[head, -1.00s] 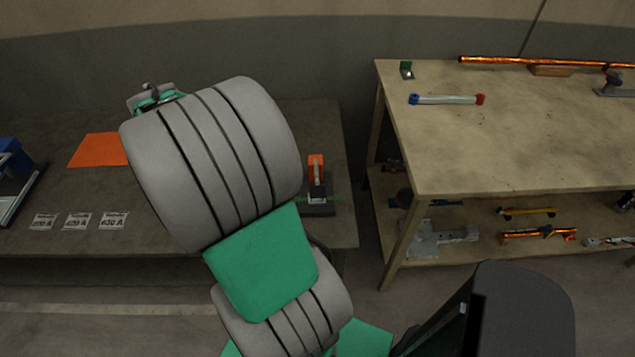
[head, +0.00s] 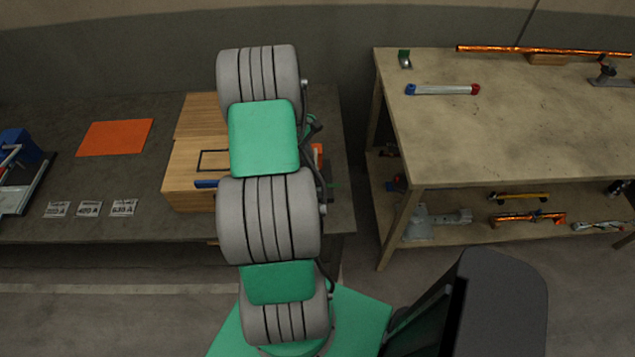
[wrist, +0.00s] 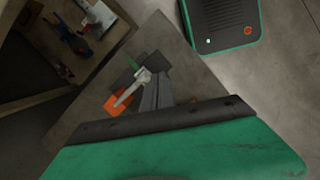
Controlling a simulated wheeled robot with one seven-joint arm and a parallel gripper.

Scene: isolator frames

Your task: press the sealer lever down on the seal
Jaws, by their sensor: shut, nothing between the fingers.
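The sealer shows in the wrist view as a dark base (wrist: 157,65) with a pale lever (wrist: 130,90) and an orange part (wrist: 116,104) at the lever's end. In the head view only a sliver of its orange part (head: 318,152) shows beside my arm, which covers the rest. My gripper (wrist: 154,80) shows in the wrist view as dark grey fingers, shut and empty, overlapping the sealer in the picture. I cannot tell whether they touch it. In the head view my gripper is hidden behind my arm. The seal itself cannot be made out.
A wooden box (head: 185,195) stands on the dark bench (head: 150,225), left of my arm. An orange sheet (head: 115,137), several labels (head: 90,208) and a blue device (head: 20,150) lie further left. A wooden table (head: 510,130) stands right, across a gap.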

